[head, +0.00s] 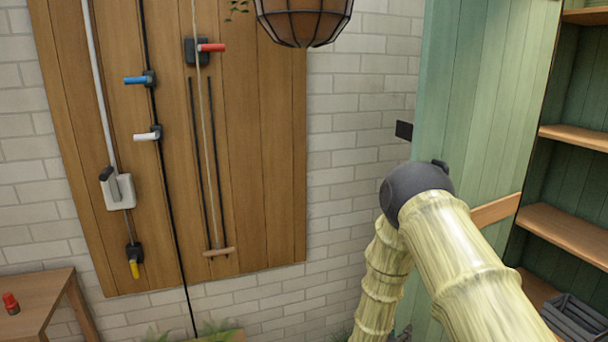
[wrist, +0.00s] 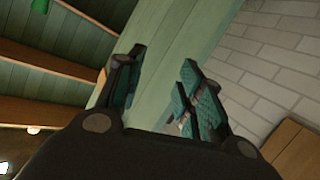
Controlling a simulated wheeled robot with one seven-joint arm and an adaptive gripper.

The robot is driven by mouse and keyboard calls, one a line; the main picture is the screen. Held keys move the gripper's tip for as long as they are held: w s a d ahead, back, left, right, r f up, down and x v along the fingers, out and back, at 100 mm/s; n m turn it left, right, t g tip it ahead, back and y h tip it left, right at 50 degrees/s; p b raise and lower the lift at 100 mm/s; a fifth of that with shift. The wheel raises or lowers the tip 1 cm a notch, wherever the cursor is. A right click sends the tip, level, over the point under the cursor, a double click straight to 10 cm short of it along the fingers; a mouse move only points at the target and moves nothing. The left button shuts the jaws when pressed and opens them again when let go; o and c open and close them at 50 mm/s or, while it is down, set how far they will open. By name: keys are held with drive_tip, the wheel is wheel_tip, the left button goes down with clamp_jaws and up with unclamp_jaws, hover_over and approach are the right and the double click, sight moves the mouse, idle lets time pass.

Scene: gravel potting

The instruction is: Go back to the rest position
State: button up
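My gripper (wrist: 160,90) shows in the wrist view with its two dark, teal-padded fingers apart. Nothing is seen between the fingertips; a pale green wooden panel (wrist: 180,50) lies behind them. In the head view my bent, bamboo-like arm is at the right, in front of the green panel (head: 475,90). The gripper itself cannot be made out in the head view.
A wooden board (head: 270,150) with coloured levers hangs on the white brick wall (head: 345,190). A hanging basket (head: 304,20) is at the top. Shelves (head: 570,235) stand at right, with a grey crate (head: 575,320) below. A small table (head: 40,290) is at lower left.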

drive_tip(key=s+a+f+n+g+y, duration=0.1)
drive_tip(key=s+f+n+g+y, duration=0.15)
drive_tip(key=s+f, duration=0.6)
drive_tip(key=s+a+f+n+g+y, duration=0.1)
drive_tip(key=s+f+y, duration=0.4)
drive_tip(key=s, duration=0.7)
drive_tip(key=s+a+f+g+y, duration=0.1)
drive_tip(key=s+g, duration=0.2)
drive_tip(key=s, duration=1)
drive_tip(key=s+a+f+n+g+y, duration=0.1)
drive_tip(key=s+g, duration=0.3)
drive_tip(key=s, duration=0.9)
drive_tip(key=shift+s+a, duration=0.15)
drive_tip(key=shift+a, duration=0.45)
